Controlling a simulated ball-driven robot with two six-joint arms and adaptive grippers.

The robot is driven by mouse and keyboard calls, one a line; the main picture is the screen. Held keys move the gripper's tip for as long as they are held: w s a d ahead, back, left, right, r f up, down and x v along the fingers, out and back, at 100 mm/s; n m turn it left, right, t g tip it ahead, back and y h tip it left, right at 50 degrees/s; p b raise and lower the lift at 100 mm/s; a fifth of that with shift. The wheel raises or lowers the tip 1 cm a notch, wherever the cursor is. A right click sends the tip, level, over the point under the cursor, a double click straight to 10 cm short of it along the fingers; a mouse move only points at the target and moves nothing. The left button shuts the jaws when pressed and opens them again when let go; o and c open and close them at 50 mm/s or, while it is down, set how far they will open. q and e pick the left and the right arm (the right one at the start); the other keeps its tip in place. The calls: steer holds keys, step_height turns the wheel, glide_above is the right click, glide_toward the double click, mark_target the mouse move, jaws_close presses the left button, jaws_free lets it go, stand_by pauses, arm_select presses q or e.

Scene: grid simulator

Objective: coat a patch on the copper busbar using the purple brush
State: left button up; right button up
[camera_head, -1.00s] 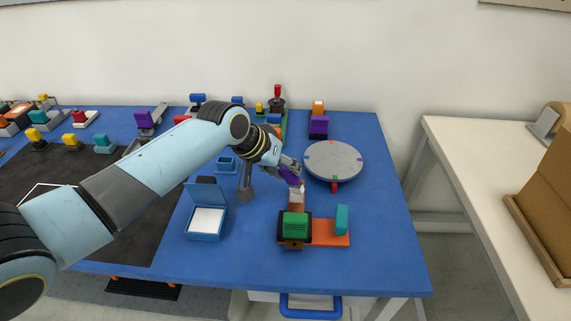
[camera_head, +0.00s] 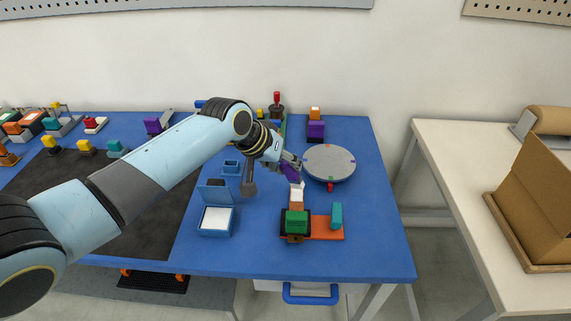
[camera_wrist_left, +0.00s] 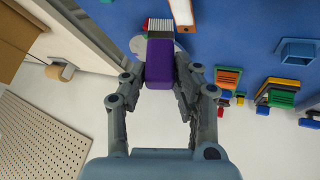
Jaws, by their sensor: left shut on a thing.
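My left gripper (camera_head: 291,168) is shut on the purple brush (camera_head: 290,173), whose purple handle also fills the jaws in the left wrist view (camera_wrist_left: 159,64). The brush points down toward the copper busbar (camera_head: 296,206), a copper-coloured piece just behind a green block (camera_head: 296,222) on an orange base (camera_head: 327,229). A white area shows at the brush's lower end, over the busbar; I cannot tell bristles from coating there, or whether they touch. In the left wrist view a copper-edged bar with a white face (camera_wrist_left: 182,12) lies beside the brush tip. My right gripper is not in view.
A round grey turntable (camera_head: 329,162) stands just right of the brush. An open blue box with a white pad (camera_head: 216,219) is at left. A teal block (camera_head: 336,215) stands on the orange base. The blue table (camera_head: 375,200) is clear at right.

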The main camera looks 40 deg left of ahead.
arm_select(q)
step_height(320, 180, up, 2)
steer(key=shift+w+r+p, duration=0.1)
steer(key=shift+p, duration=0.7)
